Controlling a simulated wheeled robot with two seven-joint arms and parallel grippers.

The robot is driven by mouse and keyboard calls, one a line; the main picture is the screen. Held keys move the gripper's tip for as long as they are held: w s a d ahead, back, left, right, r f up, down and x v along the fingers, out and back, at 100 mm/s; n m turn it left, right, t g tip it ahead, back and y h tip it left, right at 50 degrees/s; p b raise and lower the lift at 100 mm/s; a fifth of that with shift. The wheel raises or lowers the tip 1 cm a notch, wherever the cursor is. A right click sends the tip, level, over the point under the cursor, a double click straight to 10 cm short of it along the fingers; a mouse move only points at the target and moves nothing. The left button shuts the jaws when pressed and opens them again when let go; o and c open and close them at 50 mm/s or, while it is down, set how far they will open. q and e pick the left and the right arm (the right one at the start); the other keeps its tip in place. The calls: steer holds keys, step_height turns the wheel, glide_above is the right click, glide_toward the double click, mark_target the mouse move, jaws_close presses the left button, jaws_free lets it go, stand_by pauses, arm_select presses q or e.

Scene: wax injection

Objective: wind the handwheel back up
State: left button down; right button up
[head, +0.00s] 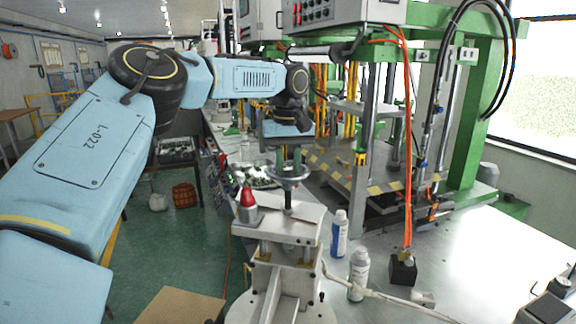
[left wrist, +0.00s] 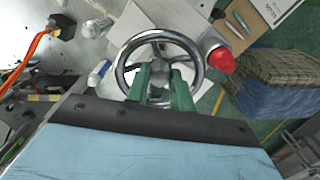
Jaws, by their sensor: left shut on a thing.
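The handwheel (head: 288,171) is a small shiny metal wheel on a vertical screw on top of the pale metal stand (head: 290,222). It also shows in the left wrist view (left wrist: 197,58), with its rim, spokes and hub seen from above. My left gripper (head: 289,158) comes down on it from above. Its green fingers (left wrist: 160,85) reach over the near rim to the hub and are shut on the handwheel. The exact contact at the hub is partly hidden by the fingers. My right gripper is not in view.
A red-capped part (head: 248,200) stands beside the wheel on the stand. Two white bottles, one with a blue label (head: 340,232) and one nearer (head: 358,272), stand to the right. A green-framed machine (head: 470,130) rises behind. The right table surface (head: 480,250) is mostly clear.

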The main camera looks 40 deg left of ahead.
arm_select(q)
steer(key=n, duration=1.1)
steer(key=shift+w, duration=0.1)
steer(key=n, duration=0.3)
steer(key=shift+n, duration=0.3)
steer(key=n, duration=0.5)
steer(key=shift+r+n, duration=0.1)
steer(key=shift+n, duration=2.4)
steer(key=c, duration=1.2)
jaws_free()
